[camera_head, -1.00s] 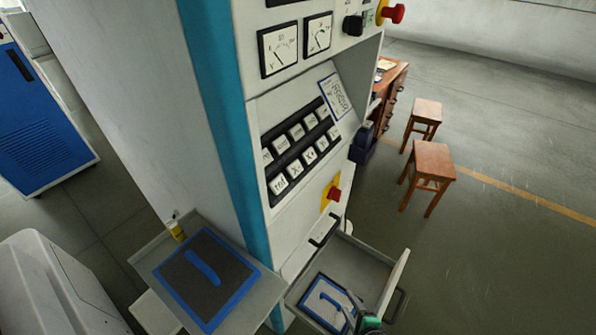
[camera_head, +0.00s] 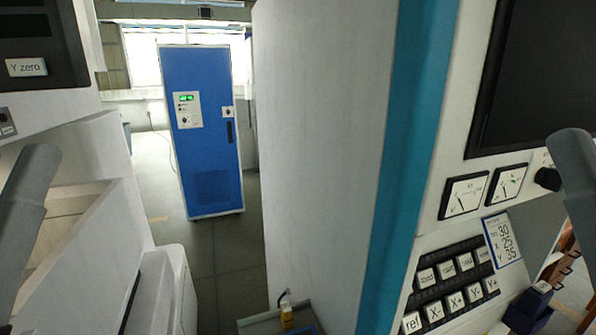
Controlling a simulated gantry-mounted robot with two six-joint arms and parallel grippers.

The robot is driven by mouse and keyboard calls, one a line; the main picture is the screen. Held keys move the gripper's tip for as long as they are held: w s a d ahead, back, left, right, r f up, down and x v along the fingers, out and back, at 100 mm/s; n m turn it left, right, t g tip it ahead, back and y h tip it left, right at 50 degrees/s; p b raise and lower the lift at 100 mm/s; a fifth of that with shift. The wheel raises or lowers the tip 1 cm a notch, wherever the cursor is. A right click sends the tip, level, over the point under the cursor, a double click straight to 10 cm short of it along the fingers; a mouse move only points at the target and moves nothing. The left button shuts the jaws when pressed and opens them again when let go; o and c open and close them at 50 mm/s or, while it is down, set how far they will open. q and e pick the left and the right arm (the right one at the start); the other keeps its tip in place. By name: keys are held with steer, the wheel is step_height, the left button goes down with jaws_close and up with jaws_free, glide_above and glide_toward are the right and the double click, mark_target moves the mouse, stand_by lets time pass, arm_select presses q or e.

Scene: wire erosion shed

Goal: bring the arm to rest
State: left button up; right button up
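A grey arm link of mine (camera_head: 28,205) shows at the left edge, and another (camera_head: 575,165) at the right edge. Both stand upright at the sides of the view. Neither gripper is in view, so I cannot see what they hold. The side tray (camera_head: 262,323) shows only in part at the bottom edge, with a small yellow bottle (camera_head: 286,313) at its back and a sliver of blue-edged mat.
A control cabinet (camera_head: 325,150) with a teal stripe, gauges and a button panel (camera_head: 450,285) fills the right. A blue cabinet (camera_head: 203,130) stands at the back. A white machine (camera_head: 95,215) is at left. Grey floor lies between. A dark blue box (camera_head: 527,308) is at lower right.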

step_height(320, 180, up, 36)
steer(key=p, duration=3.3)
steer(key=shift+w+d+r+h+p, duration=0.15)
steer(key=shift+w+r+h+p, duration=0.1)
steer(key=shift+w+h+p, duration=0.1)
